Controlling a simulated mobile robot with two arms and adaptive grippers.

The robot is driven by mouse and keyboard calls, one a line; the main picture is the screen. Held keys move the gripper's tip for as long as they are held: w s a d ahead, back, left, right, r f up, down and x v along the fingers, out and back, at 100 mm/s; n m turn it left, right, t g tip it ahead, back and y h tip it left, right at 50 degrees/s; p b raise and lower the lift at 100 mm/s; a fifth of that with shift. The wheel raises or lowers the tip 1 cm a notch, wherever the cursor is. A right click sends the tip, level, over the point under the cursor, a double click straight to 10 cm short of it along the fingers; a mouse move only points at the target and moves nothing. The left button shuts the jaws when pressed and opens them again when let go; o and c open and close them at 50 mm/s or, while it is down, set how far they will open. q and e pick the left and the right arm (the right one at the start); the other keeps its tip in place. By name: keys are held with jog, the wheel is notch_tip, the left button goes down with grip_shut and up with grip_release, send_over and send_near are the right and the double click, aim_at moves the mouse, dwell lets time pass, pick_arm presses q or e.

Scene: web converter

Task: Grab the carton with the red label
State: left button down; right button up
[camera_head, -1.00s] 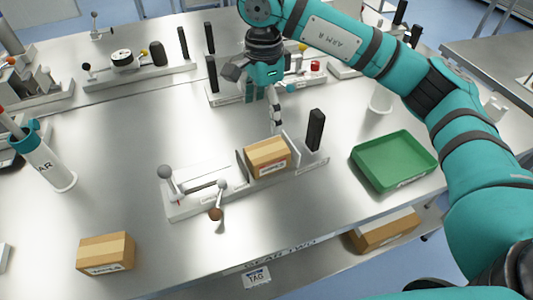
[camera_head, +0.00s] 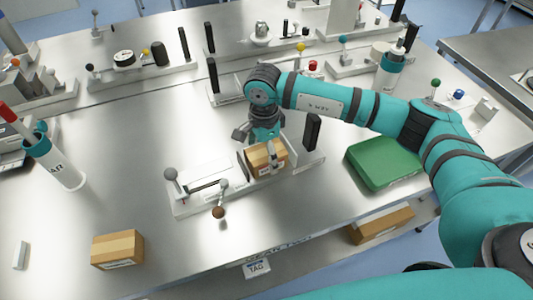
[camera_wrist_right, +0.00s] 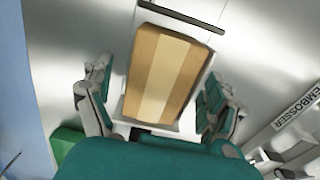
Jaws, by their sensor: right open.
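A tan carton (camera_head: 258,161) with a paler tape strip sits in a light fixture (camera_head: 190,206) on the steel table. In the right wrist view the carton (camera_wrist_right: 165,75) lies between my right gripper's fingers (camera_wrist_right: 157,97). In the head view my right gripper (camera_head: 257,146) is open, low over this carton, with one finger in front of its near face. I cannot tell whether it touches. A second tan carton (camera_head: 118,250) stands alone at the front left, with a pale label. No red label can be made out on either carton. My left gripper is not in view.
Another carton (camera_head: 380,224) is below the table edge. The table left of the fixture is mostly clear.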

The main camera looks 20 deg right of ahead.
jog(key=c, duration=1.3)
